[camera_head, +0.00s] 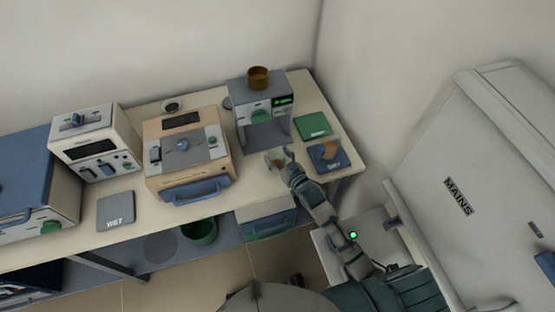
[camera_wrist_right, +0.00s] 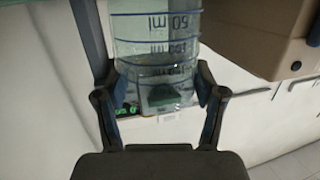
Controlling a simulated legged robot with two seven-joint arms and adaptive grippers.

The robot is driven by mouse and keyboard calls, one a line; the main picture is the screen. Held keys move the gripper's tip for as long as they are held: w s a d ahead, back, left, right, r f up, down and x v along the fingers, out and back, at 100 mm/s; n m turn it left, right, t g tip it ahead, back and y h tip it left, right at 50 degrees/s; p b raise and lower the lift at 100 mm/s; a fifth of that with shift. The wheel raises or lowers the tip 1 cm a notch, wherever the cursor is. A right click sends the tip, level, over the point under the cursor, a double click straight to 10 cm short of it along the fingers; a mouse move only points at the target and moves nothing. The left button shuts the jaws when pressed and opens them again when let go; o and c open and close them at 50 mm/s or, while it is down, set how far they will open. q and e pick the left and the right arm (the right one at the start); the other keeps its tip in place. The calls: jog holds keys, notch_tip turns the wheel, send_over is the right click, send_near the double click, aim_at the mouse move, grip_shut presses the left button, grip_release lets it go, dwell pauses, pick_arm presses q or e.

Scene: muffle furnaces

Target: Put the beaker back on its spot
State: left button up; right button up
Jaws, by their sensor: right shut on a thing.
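A clear beaker (camera_wrist_right: 155,50) with dark measuring lines and a "50 ml" mark fills the upper middle of the right wrist view. My right gripper (camera_wrist_right: 158,95) is shut on it, with a finger on each side of its lower part. In the head view the right gripper (camera_head: 281,163) is over the table just in front of the grey machine, and the beaker there is small and partly hidden by the hand. I cannot tell whether the beaker touches the table. My left gripper is not in view.
A grey machine (camera_head: 250,97) carries a brown cup (camera_head: 258,77). A green mat (camera_head: 313,125) and a blue mat (camera_head: 338,164) with a brownish object lie to the right. Furnaces (camera_head: 92,143) and a grey pad (camera_head: 116,212) stand left. A white cabinet (camera_head: 470,170) stands right.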

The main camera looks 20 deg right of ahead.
jog(key=shift+f, duration=1)
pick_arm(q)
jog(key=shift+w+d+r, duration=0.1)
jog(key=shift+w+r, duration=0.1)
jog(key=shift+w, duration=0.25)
pick_arm(e)
jog(key=o, duration=1.7)
jog(key=shift+o, duration=0.2)
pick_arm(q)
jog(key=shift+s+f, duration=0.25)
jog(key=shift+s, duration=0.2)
pick_arm(e)
jog(key=v, duration=1.2)
